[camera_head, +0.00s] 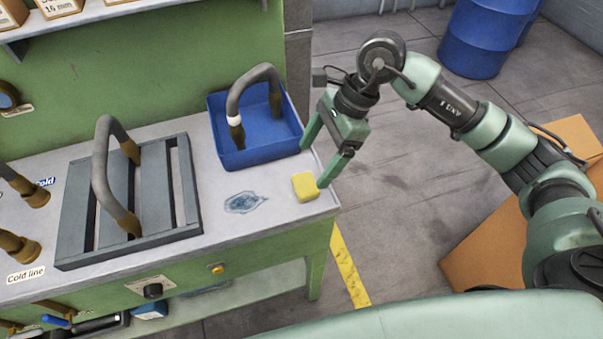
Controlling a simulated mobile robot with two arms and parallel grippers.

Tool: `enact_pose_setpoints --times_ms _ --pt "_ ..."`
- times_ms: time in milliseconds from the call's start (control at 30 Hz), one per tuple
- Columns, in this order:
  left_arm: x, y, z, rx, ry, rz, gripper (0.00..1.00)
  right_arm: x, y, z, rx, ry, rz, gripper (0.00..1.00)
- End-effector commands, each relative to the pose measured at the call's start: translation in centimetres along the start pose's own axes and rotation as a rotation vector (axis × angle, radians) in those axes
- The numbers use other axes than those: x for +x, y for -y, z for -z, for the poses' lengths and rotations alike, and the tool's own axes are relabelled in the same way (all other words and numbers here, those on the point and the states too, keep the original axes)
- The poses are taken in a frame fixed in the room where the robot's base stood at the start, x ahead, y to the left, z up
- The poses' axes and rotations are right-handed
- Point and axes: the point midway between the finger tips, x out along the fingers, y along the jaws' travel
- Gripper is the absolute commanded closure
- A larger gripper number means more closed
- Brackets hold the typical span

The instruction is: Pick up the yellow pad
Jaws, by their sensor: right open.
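The yellow pad (305,187) is a small block lying on the grey bench top, close to its right front corner. My right gripper (316,160) has green fingers spread wide apart. One fingertip is beside the pad's right side, and the other is farther back near the blue tray's right wall. The gap between the fingers is empty. Whether the near fingertip touches the pad I cannot tell. My left gripper is not in the view.
A blue tray (262,155) with a bent hose in it stands behind the pad. A grey slatted rack (75,222) with another hose is to the left. A blue wet stain (244,202) marks the bench (215,258) left of the pad. The bench edge is close on the right.

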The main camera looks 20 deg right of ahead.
Motion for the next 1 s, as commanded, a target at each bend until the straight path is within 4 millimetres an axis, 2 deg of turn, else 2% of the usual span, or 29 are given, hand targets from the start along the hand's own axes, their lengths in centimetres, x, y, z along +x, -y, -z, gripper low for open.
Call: enact_pose_setpoints --times_ms 100,367,500,600,900,933,1000 --pt "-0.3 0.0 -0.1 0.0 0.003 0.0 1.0 0.3 0.0 1.0 -0.004 -0.044 -0.005 0.15" --pt "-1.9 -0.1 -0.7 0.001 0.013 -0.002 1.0 3.1 -0.1 0.9 -0.002 -0.042 -0.007 0.15" --pt "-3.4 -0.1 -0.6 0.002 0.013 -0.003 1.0 5.3 -0.4 0.8 -0.001 -0.041 -0.009 0.15" --pt "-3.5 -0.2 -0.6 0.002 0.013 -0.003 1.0 6.7 -0.3 1.0 -0.002 -0.04 -0.006 0.15" --pt "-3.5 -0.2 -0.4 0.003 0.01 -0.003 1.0 7.5 -0.2 1.1 -0.004 -0.04 -0.003 0.15" --pt "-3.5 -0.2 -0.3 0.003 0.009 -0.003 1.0 7.5 -0.2 1.1 -0.004 -0.04 -0.003 0.21" --pt "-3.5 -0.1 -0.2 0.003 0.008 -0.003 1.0 7.5 -0.2 1.1 -0.004 -0.04 -0.003 0.41"
